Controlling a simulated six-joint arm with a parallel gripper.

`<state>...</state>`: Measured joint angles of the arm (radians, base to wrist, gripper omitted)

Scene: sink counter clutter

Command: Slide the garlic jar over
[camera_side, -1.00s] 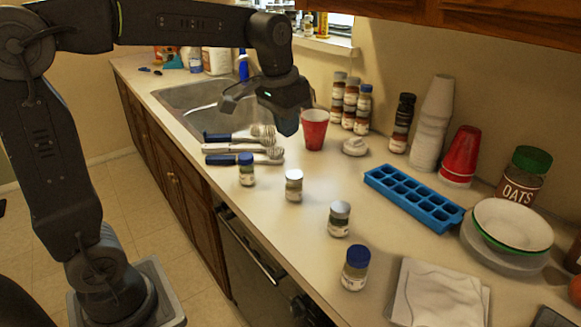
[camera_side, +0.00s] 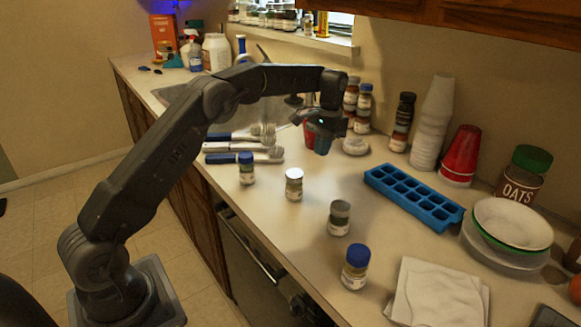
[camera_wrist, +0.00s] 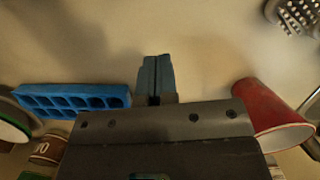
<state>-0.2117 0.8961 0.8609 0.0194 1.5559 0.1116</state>
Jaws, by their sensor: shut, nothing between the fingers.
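My gripper (camera_side: 321,149) is above the counter, behind these jars and in front of the red cup (camera_side: 309,132), touching no jar. In the wrist view its fingers (camera_wrist: 155,76) are closed together and empty, over bare counter.
A blue ice tray (camera_side: 413,198) lies to the right and also shows in the wrist view (camera_wrist: 75,98). Three brushes (camera_side: 240,148) lie left by the sink. Stacked bowls (camera_side: 512,226), a folded cloth (camera_side: 438,293) and an oats jar (camera_side: 523,175) stand right. The counter between jars and tray is clear.

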